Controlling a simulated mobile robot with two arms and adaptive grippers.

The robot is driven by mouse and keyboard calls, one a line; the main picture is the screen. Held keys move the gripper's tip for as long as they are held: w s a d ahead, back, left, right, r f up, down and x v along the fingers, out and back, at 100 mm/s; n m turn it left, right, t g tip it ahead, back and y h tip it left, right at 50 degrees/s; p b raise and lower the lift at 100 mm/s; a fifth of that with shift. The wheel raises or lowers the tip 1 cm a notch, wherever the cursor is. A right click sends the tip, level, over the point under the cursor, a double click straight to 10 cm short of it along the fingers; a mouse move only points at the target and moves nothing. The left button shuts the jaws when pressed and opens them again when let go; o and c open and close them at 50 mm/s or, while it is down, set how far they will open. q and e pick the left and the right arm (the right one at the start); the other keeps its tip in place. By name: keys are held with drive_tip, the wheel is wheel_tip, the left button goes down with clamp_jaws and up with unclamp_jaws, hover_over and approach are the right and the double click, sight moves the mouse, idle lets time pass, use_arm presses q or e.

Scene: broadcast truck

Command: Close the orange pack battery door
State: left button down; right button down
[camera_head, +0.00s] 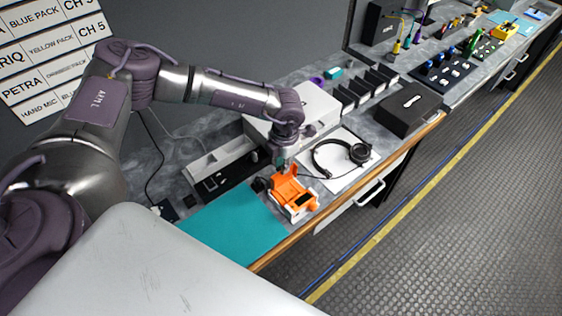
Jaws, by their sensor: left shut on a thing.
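The orange pack (293,194) stands on the counter near its front edge, at the right end of a teal mat. Its orange flap, which looks like the battery door, tilts up at the back left. A dark opening shows in the pack's body. My left arm reaches over from the left, and my left gripper (280,168) points down at the pack's back edge. It is shut on part of the orange pack; its fingertips are small and partly hidden, so I cannot tell exactly which part. My right gripper is not in view.
A black headset (342,157) lies on a white sheet right of the pack. A black case (408,108) stands farther right. The teal mat (232,222) is bare. A white box (306,112) and a grey-white rack stand behind. The counter's wooden front edge is close.

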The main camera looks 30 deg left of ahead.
use_arm(q)
drive_tip(key=shift+s+d+f+t+y+b, duration=0.1)
drive_tip(key=shift+s+d+t+y+b, duration=0.15)
drive_tip(key=shift+d+y, duration=0.3)
drive_tip(key=shift+s+d+f+t+y+b, duration=0.2)
drive_tip(key=shift+d+t+y+b, duration=0.25)
drive_tip(key=shift+y+b, duration=0.35)
drive_tip(key=shift+s+d+f+b, duration=0.15)
drive_tip(key=shift+d+b, duration=0.25)
drive_tip(key=shift+b, duration=0.45)
drive_tip(key=shift+s+d+f+b, duration=0.1)
drive_tip(key=shift+s+d+b, duration=0.3)
drive_tip(key=shift+b, duration=0.65)
drive_tip(key=shift+d, duration=0.2)
drive_tip(key=c, duration=1.1)
unclamp_jaws()
drive_tip(key=shift+c, duration=0.2)
drive_tip(key=shift+w, duration=0.15)
